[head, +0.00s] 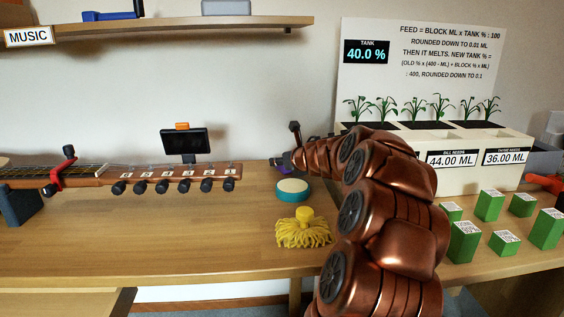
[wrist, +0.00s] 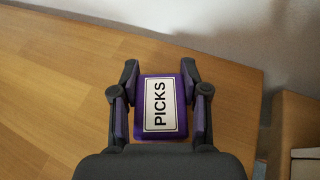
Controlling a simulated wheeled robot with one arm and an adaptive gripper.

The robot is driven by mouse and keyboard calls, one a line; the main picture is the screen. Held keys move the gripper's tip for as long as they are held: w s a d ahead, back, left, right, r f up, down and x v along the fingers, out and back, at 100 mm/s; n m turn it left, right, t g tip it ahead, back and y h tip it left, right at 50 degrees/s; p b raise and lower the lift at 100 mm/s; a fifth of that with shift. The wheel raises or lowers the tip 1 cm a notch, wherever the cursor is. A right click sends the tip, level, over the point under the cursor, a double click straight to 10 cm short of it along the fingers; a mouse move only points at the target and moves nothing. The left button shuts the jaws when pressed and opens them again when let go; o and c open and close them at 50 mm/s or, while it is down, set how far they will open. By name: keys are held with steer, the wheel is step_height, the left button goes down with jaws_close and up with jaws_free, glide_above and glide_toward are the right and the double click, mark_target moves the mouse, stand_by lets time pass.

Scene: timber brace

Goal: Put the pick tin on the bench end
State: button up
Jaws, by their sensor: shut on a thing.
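The pick tin (wrist: 160,104) is a purple box with a white label reading PICKS. In the wrist view it sits between the two fingers of my gripper (wrist: 159,76), which is shut on its sides. In the head view my gripper (head: 287,158) is at the back of the wooden bench (head: 180,246), left of the planter, and the tin is mostly hidden by my arm. The bench also shows in the wrist view (wrist: 60,75), with its edge right of the tin. I cannot tell whether the tin touches the wood.
A teal round tin (head: 293,190) and a yellow tufted thing (head: 304,229) lie in front of my gripper. A guitar neck (head: 150,174) with a clip-on tuner (head: 185,140) is at left. The white planter (head: 465,176) and several green blocks (head: 464,242) are at right.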

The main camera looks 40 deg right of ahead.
steer(key=shift+f, duration=0.15)
steer(key=o, duration=1.1)
steer(key=shift+r+p, duration=0.3)
steer(key=shift+r, duration=0.05)
steer(key=p+v, duration=0.1)
steer(key=v, duration=1.1)
steer(key=shift+f+p, duration=0.15)
steer(key=shift+p, duration=0.15)
